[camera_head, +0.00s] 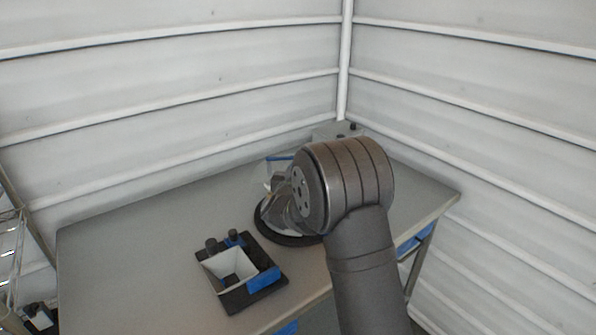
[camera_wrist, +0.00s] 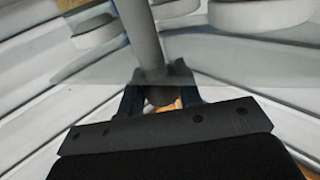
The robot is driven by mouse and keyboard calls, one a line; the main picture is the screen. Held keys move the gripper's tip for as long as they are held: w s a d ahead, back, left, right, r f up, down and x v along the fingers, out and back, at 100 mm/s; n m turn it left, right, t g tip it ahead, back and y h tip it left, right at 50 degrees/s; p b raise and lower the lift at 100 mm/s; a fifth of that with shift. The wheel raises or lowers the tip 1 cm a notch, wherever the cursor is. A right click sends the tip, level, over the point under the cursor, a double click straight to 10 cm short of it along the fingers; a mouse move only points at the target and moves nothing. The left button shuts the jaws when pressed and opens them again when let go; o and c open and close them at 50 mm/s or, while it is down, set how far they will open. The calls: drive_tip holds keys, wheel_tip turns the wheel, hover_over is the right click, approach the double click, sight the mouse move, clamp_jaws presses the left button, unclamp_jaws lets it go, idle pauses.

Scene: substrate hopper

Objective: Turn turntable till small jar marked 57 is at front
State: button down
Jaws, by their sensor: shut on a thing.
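The turntable (camera_head: 268,233) is a dark round disc on the table, mostly hidden behind my arm in the head view. My gripper (camera_wrist: 160,98) shows in the wrist view, its dark fingers shut on the lower end of a pale grey post (camera_wrist: 143,38). Whether this post belongs to the turntable cannot be told. Pale rounded forms (camera_wrist: 262,12) stand at the top of the wrist view; I cannot tell whether they are jars. No marking 57 is readable in either view. In the head view my arm hides the gripper's fingertips.
A black holder with a white square hopper (camera_head: 228,268) and blue parts sits on the grey table (camera_head: 130,240), left of the turntable. A grey box (camera_head: 335,130) stands at the back corner. The left of the table is clear. White ribbed walls close off the back and right.

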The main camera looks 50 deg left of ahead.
drive_tip(key=c, duration=1)
unclamp_jaws()
drive_tip(key=shift+s, duration=0.1)
drive_tip(key=v, duration=0.7)
drive_tip(key=shift+s+d, duration=0.1)
drive_tip(key=shift+d, duration=0.05)
drive_tip(key=shift+r, duration=0.65)
drive_tip(key=shift+c, duration=0.3)
drive_tip(key=shift+x, duration=3.7)
